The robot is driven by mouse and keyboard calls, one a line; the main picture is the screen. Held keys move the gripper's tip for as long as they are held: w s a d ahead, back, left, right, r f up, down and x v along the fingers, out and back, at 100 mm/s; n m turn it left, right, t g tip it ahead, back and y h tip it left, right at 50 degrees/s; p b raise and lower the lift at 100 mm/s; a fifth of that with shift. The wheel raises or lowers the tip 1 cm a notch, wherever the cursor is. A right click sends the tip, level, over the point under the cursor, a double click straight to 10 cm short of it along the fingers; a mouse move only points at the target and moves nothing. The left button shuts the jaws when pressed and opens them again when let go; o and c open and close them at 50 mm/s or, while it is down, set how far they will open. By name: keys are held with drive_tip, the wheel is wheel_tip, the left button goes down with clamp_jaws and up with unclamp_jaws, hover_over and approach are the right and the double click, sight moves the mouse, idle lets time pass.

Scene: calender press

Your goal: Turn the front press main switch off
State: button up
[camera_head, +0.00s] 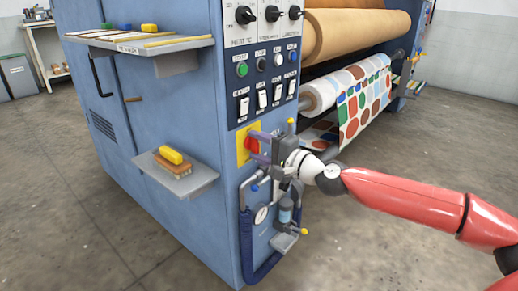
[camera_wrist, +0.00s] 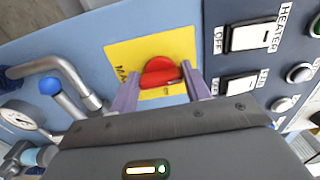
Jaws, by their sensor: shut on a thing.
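The main switch is a red rotary knob (camera_head: 249,144) on a yellow plate (camera_head: 242,154) at the front corner of the blue press. In the wrist view the red knob (camera_wrist: 160,72) stands in the middle of the yellow plate (camera_wrist: 120,52), whose lettering is partly hidden. My gripper (camera_head: 258,147) reaches it from the right in the head view. In the wrist view its two purple-grey fingers (camera_wrist: 159,76) are shut on the knob, one on each side. The knob's lower part is hidden behind the gripper body, and its exact set position is hard to read.
White rocker switches (camera_head: 263,98) sit above, and the heater rocker (camera_wrist: 254,37) is close by in the wrist view. Pipes and a gauge (camera_head: 261,214) are just below. A shelf with a brush (camera_head: 172,166) juts out left. Printed rolls (camera_head: 360,95) are behind right.

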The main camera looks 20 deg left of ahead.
drive_tip(key=shift+o, duration=0.2)
drive_tip(key=o, duration=1)
drive_tip(key=shift+c, duration=0.2)
drive_tip(key=v, duration=0.7)
drive_tip(key=shift+s+d, duration=0.2)
drive_tip(key=shift+d, duration=0.2)
